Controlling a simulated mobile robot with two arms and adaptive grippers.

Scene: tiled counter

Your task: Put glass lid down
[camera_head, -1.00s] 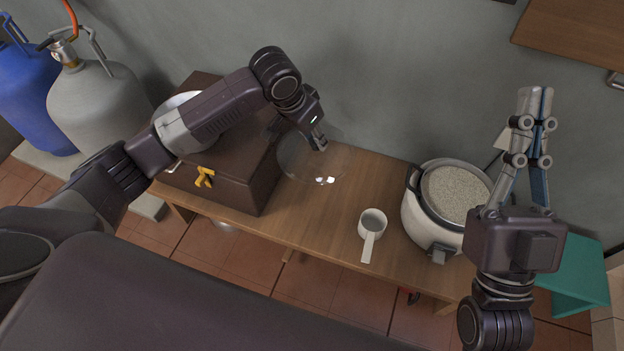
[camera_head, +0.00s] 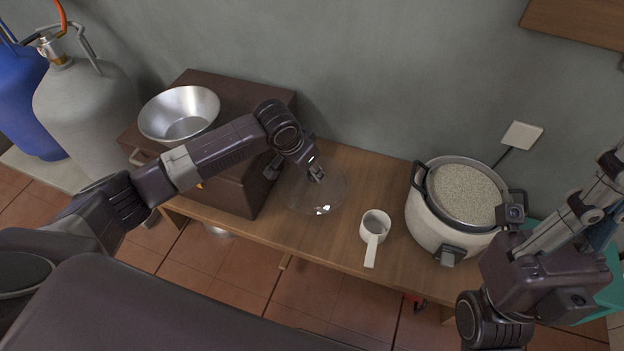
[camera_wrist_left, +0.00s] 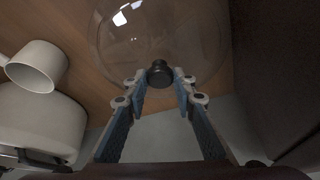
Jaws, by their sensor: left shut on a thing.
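The clear glass lid (camera_head: 328,200) is over the wooden counter, just right of the brown box. My left gripper (camera_head: 316,174) is shut on the lid's black knob from above. In the left wrist view the knob (camera_wrist_left: 159,73) sits between the fingertips, with the clear lid (camera_wrist_left: 150,35) spread beyond it. The lid is at or very near the counter top; I cannot tell whether it touches. My right gripper (camera_head: 606,185) is at the right edge, beside the rice cooker, with its fingers close together and nothing seen between them.
A white measuring cup (camera_head: 374,228) stands right of the lid. The rice cooker (camera_head: 440,225), open and full of rice, is farther right. The brown box (camera_head: 235,190) carries a metal bowl (camera_head: 180,114) at left. Bare counter (camera_head: 345,235) lies between lid and cup.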

